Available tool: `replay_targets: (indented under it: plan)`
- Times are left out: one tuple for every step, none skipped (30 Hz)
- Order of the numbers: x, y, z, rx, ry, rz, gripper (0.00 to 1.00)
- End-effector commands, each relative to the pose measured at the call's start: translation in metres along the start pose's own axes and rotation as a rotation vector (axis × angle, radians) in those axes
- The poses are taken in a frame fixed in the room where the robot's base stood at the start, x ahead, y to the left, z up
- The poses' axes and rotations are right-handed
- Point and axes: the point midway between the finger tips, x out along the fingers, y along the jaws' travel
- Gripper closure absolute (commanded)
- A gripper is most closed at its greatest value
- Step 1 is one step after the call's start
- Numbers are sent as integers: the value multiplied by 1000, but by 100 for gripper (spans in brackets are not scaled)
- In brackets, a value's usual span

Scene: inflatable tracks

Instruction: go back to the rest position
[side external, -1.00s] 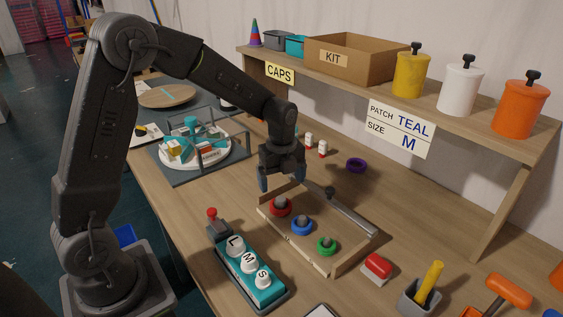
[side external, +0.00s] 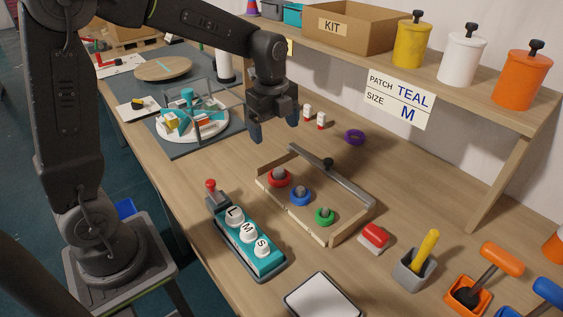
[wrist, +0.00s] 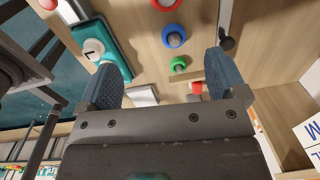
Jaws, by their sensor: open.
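My gripper (side external: 275,128) hangs above the bench in the side view, fingers apart with nothing between them. It is behind and above the wooden tray (side external: 272,207) that holds a red ring (side external: 279,178), a blue ring (side external: 300,195) and a green ring (side external: 325,216), each around a grey peg. In the wrist view the two blue finger pads (wrist: 165,82) are spread wide. Beyond them show the red ring (wrist: 165,4), the blue ring (wrist: 174,36) and the green ring (wrist: 179,64). No object is in the grip.
A teal panel (side external: 259,262) with L, M and S buttons stands front left of the tray. A round white carousel (side external: 185,133) lies behind left. A shelf (side external: 440,98) with pots and a KIT box runs along the wall. A purple ring (side external: 354,137) lies right of my gripper.

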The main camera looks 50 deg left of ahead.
Motion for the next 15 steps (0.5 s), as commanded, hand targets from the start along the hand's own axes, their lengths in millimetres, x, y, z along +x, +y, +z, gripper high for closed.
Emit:
replay_targets:
  plan:
    - [-15,12,-6,-91,-3,-35,9]
    - [-23,19,-8,-160,-2,-55,9]
    - [-32,30,-13,-254,1,-81,9]
    - [-38,38,-16,-325,5,-101,9]
    - [-44,47,-19,-396,11,-119,9]
    - [-51,58,-23,-491,21,-144,9]
    - [-56,67,-25,-562,31,-162,9]
    - [-60,75,-28,-634,42,-181,9]
    - [-65,87,-31,-727,59,-204,9]
    - [-68,96,-34,-798,74,-221,9]
    - [-71,105,-36,-868,91,-237,9]
    - [-74,116,-39,-961,115,-257,9]
    - [-76,124,-41,-1030,135,-272,9]
    - [-77,132,-43,-1096,155,-284,9]
    - [-78,142,-46,-1179,183,-299,9]
